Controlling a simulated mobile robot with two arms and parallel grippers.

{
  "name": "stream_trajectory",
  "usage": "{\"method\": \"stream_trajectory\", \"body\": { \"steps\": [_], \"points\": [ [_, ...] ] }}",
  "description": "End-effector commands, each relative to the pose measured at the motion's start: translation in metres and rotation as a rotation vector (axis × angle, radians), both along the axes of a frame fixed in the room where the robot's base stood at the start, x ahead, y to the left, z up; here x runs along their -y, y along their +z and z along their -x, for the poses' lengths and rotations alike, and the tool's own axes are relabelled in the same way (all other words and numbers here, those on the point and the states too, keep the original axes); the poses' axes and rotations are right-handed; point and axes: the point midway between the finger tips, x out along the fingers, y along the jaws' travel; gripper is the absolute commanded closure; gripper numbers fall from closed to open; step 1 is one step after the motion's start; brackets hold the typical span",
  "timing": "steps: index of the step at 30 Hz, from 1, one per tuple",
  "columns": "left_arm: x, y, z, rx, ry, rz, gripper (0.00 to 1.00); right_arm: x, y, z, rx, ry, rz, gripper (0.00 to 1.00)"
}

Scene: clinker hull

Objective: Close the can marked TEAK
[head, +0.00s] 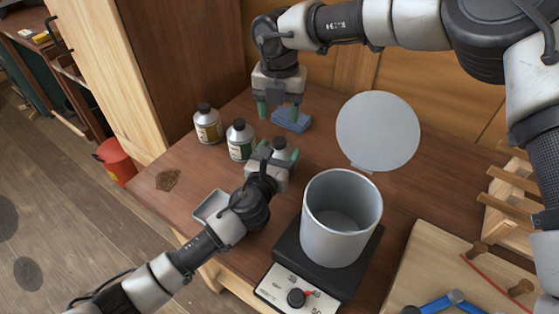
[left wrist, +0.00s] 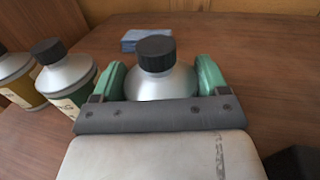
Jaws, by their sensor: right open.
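Three grey cans with black caps stand on the bench: one with a yellowish label (head: 208,126), one with a green label (head: 240,144), and a third (head: 280,156) to their right. I cannot read TEAK on any of them. My left gripper (head: 279,153) has its green fingers against both sides of the third can, just below the cap. In the left wrist view this can (left wrist: 158,85) stands upright between the fingers, its black cap (left wrist: 156,53) on its neck; its lower body is hidden. My right gripper (head: 279,108) is open and empty above the back of the bench.
A small tray (head: 210,205) is near the front edge. A wooden rack (head: 510,190) stands at right.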

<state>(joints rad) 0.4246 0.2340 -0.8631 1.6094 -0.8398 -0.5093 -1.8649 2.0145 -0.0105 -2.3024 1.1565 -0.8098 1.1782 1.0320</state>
Motion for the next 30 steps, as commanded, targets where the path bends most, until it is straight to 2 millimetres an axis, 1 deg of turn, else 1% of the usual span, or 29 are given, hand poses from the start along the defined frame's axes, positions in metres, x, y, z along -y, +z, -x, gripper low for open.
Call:
{"method": "stream_trajectory", "body": {
  "steps": [1, 9, 12, 14, 17, 20, 30],
  "points": [
    [-0.0001, -0.0001, 0.0001, 0.000, 0.000, 0.000, 0.37, 0.0000, 0.0000, 0.0000, 0.000, 0.000, 0.000, 0.43],
    [-0.0002, -0.0002, 0.0002, 0.000, 0.000, 0.000, 0.78, 0.0000, 0.0000, 0.0000, 0.000, 0.002, 0.000, 0.43],
    [-0.0002, -0.0003, 0.0002, -0.001, 0.000, 0.000, 0.92, 0.0000, -0.0001, 0.0000, 0.000, 0.034, 0.000, 0.43],
    [-0.0002, -0.0003, 0.0002, -0.001, 0.000, 0.000, 0.92, 0.0000, -0.0001, 0.0000, 0.000, 0.084, 0.000, 0.43],
    [-0.0003, -0.0004, 0.0002, -0.001, 0.000, 0.000, 0.92, 0.0000, -0.0002, 0.0000, 0.000, 0.223, 0.000, 0.43],
    [-0.0003, -0.0004, 0.0002, -0.001, 0.000, 0.000, 0.92, 0.0001, -0.0004, 0.0001, -0.001, 0.416, -0.001, 0.43],
    [-0.0003, -0.0005, 0.0002, -0.001, 0.000, -0.001, 0.92, 0.0000, -0.0004, 0.0002, -0.001, 1.144, -0.001, 0.43]
  ]
}}
